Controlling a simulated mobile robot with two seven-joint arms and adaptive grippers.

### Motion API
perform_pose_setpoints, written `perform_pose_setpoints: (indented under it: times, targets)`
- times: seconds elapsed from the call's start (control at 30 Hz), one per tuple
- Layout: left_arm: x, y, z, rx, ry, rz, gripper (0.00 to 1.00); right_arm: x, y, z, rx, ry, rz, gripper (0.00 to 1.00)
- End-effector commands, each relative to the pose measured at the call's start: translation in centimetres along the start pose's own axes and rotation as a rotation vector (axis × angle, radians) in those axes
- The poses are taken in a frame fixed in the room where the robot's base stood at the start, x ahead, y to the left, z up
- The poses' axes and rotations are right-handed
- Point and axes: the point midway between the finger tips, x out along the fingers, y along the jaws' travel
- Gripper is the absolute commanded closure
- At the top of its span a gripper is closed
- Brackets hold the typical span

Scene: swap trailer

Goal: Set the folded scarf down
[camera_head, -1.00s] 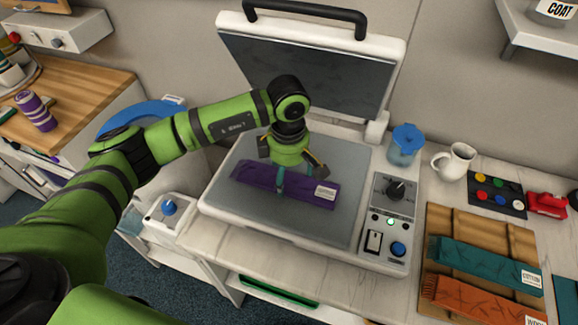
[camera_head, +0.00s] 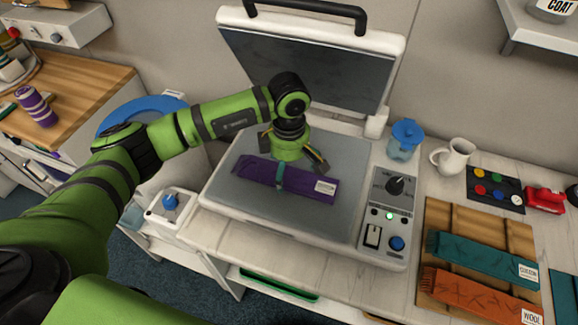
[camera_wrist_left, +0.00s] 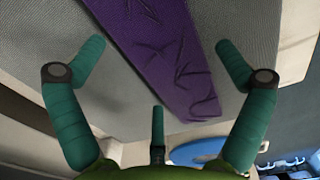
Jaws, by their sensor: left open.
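The folded purple scarf (camera_head: 300,188) lies flat on the grey bed (camera_head: 335,222) of the open press, with a pale label at its right end. My left gripper (camera_head: 285,169) is over the scarf with its fingers spread. In the left wrist view, the open teal fingers (camera_wrist_left: 160,48) stand apart, with the scarf (camera_wrist_left: 172,60) running between them and none gripping it. Whether a finger touches the scarf cannot be told. My right gripper is not in view.
The raised press lid (camera_head: 305,70) stands behind my left arm. The control panel (camera_head: 385,225) is right of the bed. A board (camera_head: 470,308) with teal and orange scarves, a blue-lidded jug (camera_head: 403,145) and a white pitcher (camera_head: 453,158) stand further right.

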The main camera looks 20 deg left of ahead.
Motion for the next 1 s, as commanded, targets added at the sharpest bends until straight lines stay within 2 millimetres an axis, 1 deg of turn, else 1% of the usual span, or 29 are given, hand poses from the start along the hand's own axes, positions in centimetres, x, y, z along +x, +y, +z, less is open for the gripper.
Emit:
perform_pose_setpoints:
  times: [0.03,0.07,0.17,0.4,0.5,0.6,0.7,0.8,1.0]
  targets:
    - [-0.6,0.0,0.0,0.0,-0.001,0.0,0.0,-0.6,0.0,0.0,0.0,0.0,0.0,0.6]
    - [-0.6,0.1,0.0,0.0,-0.001,0.003,0.0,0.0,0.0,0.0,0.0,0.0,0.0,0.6]
    - [-2.1,0.2,0.0,0.001,-0.002,0.008,0.0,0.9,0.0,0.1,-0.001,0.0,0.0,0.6]
    - [-7.3,0.1,0.0,0.001,-0.001,0.008,0.0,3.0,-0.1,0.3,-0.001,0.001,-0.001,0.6]
    - [-9.3,0.1,0.0,0.001,-0.001,0.006,0.0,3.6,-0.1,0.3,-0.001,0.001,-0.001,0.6]
    - [-10.8,0.1,0.1,0.0,-0.001,0.003,0.0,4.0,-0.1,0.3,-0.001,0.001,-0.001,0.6]
    - [-11.7,0.1,0.0,0.0,0.0,0.002,0.0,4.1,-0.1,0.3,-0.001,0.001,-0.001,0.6]
    - [-12.1,0.0,0.0,0.001,0.0,-0.001,0.0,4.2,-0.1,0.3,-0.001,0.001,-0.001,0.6]
    - [-12.2,0.0,0.0,0.0,0.0,-0.001,0.0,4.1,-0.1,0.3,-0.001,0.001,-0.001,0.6]
